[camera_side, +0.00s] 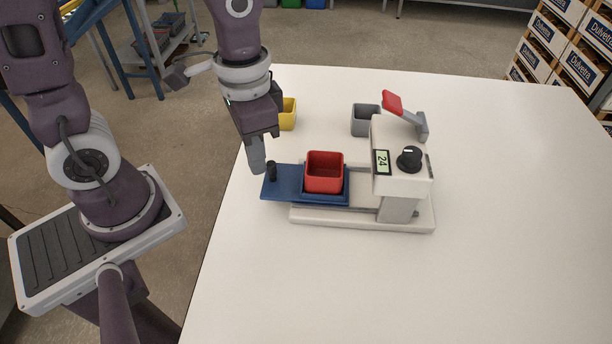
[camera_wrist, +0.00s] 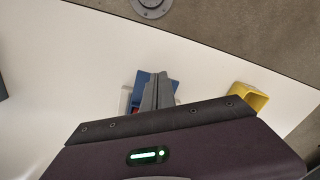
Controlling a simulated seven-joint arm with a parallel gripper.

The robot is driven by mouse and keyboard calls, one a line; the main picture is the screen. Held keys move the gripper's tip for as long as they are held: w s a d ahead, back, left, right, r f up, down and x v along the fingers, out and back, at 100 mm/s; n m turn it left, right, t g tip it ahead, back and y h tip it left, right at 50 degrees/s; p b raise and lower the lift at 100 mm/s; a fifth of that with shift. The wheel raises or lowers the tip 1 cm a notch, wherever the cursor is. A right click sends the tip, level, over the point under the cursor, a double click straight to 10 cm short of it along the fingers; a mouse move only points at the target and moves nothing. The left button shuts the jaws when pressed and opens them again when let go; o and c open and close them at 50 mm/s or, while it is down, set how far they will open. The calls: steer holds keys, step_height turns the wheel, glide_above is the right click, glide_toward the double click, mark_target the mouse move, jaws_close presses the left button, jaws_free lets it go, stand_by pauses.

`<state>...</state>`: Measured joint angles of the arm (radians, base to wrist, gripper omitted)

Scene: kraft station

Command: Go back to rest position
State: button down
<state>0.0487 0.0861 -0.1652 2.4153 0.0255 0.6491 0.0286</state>
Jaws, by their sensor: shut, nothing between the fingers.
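My gripper (camera_side: 257,154) is shut and empty in the side view. Its fingertips are just left of the black knob (camera_side: 272,171) on a blue sliding tray (camera_side: 283,187). In the side view I cannot tell whether they touch the knob. A red open box (camera_side: 324,172) sits on the tray. In the wrist view my closed fingers (camera_wrist: 158,92) hide much of the blue tray (camera_wrist: 143,78), and only a sliver of red shows beside them.
A white machine (camera_side: 402,165) with a dial, a display reading 24 and a red-topped lever (camera_side: 393,103) stands right of the tray. A yellow bin (camera_side: 288,115) and a grey bin (camera_side: 365,119) stand behind. The table's front (camera_side: 400,290) is clear.

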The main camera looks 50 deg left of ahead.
step_height(320, 180, up, 4)
steer(key=shift+r, duration=0.2)
